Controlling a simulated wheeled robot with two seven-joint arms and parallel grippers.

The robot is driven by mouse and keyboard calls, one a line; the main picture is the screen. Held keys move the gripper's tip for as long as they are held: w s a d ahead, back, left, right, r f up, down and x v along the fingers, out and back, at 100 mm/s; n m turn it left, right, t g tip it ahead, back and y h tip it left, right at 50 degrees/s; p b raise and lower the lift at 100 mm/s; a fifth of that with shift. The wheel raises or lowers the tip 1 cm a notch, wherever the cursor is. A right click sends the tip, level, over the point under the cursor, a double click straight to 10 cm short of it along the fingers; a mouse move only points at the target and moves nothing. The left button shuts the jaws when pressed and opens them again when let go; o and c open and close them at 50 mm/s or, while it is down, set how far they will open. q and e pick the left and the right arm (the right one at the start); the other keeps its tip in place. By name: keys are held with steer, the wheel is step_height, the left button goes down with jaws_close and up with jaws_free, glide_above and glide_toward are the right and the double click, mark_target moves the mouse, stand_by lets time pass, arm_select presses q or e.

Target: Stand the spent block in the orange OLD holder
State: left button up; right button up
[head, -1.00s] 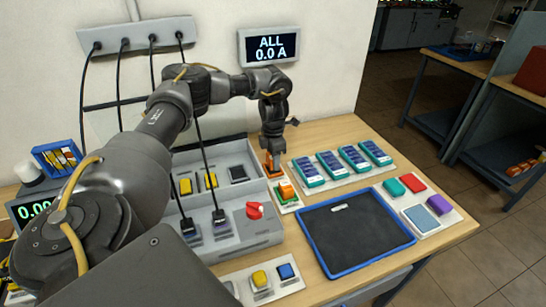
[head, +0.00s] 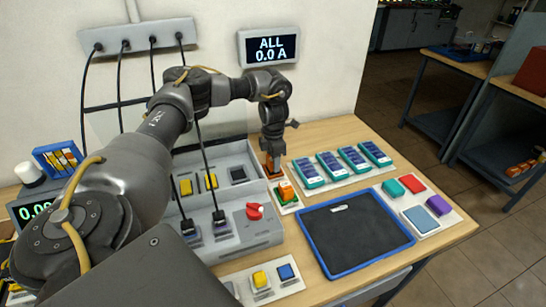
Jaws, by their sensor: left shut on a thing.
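My left gripper (head: 272,162) points straight down at the back of the bench, just right of the grey charger unit. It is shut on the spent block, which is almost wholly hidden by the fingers. Orange of the OLD holder (head: 274,177) shows around the fingertips. The block is low at the holder, but I cannot tell whether it stands inside or touches the bottom. My right gripper is not in view.
A small orange piece on a green base (head: 287,193) stands close in front. Several teal-and-blue packs (head: 342,166) lie to the right. A blue-rimmed dark tray (head: 357,235) is in front. The charger unit (head: 232,232) has a red knob (head: 255,211).

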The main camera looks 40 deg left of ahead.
arm_select(q)
steer(key=shift+f, duration=0.6)
steer(key=shift+r, duration=0.2)
steer(key=shift+r+p, duration=0.6)
steer(key=shift+r, duration=0.05)
stand_by(0.7)
steer(key=shift+f, duration=0.85)
stand_by(0.4)
steer(key=o, duration=0.8)
steer(key=shift+r, duration=0.1)
step_height(320, 180, up, 11)
steer(key=p, duration=0.9)
